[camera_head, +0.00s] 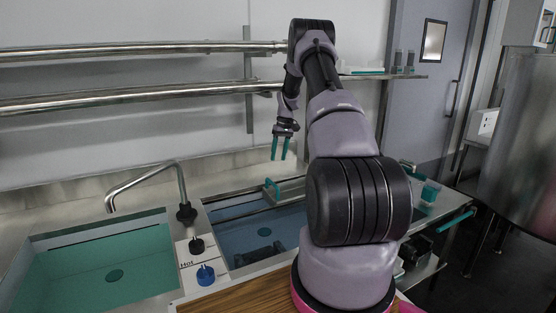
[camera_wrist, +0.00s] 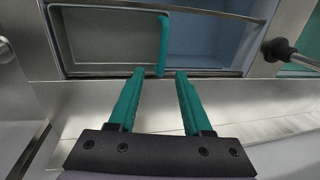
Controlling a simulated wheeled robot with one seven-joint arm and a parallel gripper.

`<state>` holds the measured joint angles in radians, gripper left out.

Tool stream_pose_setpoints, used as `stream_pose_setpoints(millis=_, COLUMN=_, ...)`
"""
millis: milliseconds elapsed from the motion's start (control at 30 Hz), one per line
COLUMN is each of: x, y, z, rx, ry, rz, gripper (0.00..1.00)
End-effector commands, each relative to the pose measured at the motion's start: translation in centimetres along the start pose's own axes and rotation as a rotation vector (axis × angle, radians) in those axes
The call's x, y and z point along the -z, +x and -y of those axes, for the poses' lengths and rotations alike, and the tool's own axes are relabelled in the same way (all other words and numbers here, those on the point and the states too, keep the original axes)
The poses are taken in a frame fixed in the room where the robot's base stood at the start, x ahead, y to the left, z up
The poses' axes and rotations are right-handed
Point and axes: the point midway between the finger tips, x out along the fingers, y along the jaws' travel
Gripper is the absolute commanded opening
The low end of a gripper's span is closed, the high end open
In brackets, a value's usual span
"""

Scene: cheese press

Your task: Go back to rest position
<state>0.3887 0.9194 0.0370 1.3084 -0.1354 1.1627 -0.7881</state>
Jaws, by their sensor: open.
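My gripper (camera_head: 280,148) has two teal fingers. They hang down, open and empty, above the back edge of the right sink basin (camera_head: 258,229). In the wrist view my gripper (camera_wrist: 157,92) also shows spread fingers with nothing between them. Below and beyond it is a grey tray (camera_wrist: 110,38) with a teal handle (camera_wrist: 163,45), set over part of the basin. My arm reaches up and away in the head view and hides part of the counter's right side.
A faucet (camera_head: 150,183) stands by the teal-tinted left basin (camera_head: 100,268). A black knob (camera_head: 197,245) and a blue knob (camera_head: 205,274) sit between the basins. Steel pipes (camera_head: 130,48) run along the wall. A shelf (camera_head: 385,76) holds small items. A large steel vat (camera_head: 520,140) stands right.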

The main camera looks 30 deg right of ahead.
Motion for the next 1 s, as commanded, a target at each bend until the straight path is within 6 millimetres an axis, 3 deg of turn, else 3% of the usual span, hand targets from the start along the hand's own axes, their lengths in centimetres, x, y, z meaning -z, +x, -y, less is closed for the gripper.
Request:
stream_pose_setpoints(millis=367, x=0.0, y=0.0, z=0.0, rx=0.000, ry=0.000, rz=-0.001, gripper=0.50)
stream_pose_setpoints(millis=467, x=0.0, y=-1.0, z=0.6, rx=-0.005, ry=0.002, rz=-0.009, gripper=0.50)
stream_pose_setpoints(millis=567, x=-0.3, y=-3.8, z=2.4, rx=-0.016, ry=0.008, rz=-0.033, gripper=0.50)
stream_pose_setpoints(millis=733, x=-2.5, y=-11.5, z=7.9, rx=-0.041, ry=0.038, rz=-0.103, gripper=0.50)
stream_pose_setpoints(millis=1000, x=-9.6, y=-21.6, z=16.7, rx=-0.058, ry=0.100, rz=-0.229, gripper=0.50)
